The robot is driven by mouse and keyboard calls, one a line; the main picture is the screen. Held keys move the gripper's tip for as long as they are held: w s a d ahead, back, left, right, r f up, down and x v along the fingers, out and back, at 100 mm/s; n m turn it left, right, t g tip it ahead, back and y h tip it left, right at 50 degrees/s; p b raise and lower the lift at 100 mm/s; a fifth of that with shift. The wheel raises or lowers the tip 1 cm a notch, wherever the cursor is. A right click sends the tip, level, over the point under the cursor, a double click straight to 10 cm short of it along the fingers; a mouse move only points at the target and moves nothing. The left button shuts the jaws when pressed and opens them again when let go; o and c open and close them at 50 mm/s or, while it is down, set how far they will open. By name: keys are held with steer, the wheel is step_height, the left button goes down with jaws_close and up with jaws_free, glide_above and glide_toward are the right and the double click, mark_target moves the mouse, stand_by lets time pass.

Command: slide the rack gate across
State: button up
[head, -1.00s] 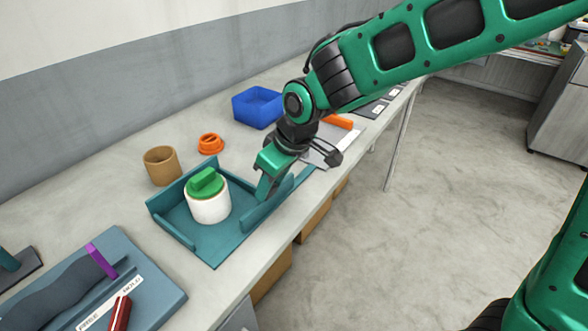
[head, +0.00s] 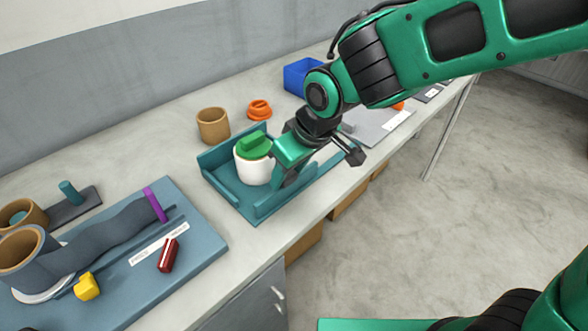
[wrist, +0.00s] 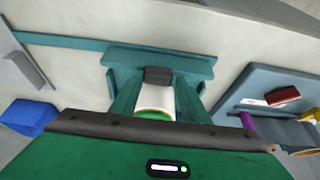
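The teal rack (head: 217,172) stands on the bench in the head view, with a low front wall along the bench edge. A long panel in that front wall looks like the gate (head: 268,207); part of it is hidden behind my gripper. A white can (head: 252,170) with a green knobbed lid (head: 254,146) stands upright in the rack. My gripper (head: 284,183) points down at the front wall, just right of the can. In the wrist view, the panel (wrist: 160,60) lies beyond a dark block and the white can (wrist: 155,97). I cannot tell whether the fingers are open or shut.
A brown pot (head: 213,126) and an orange ring piece (head: 259,109) stand behind the rack. A blue bin (head: 301,76) is farther back. A blue-grey board (head: 205,246) with a purple bar, red block and yellow piece lies to the left.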

steer(key=shift+o, duration=0.9)
steer(key=shift+a, duration=0.1)
steer(key=v, duration=1)
steer(key=shift+r, duration=0.35)
steer(key=shift+d, duration=0.2)
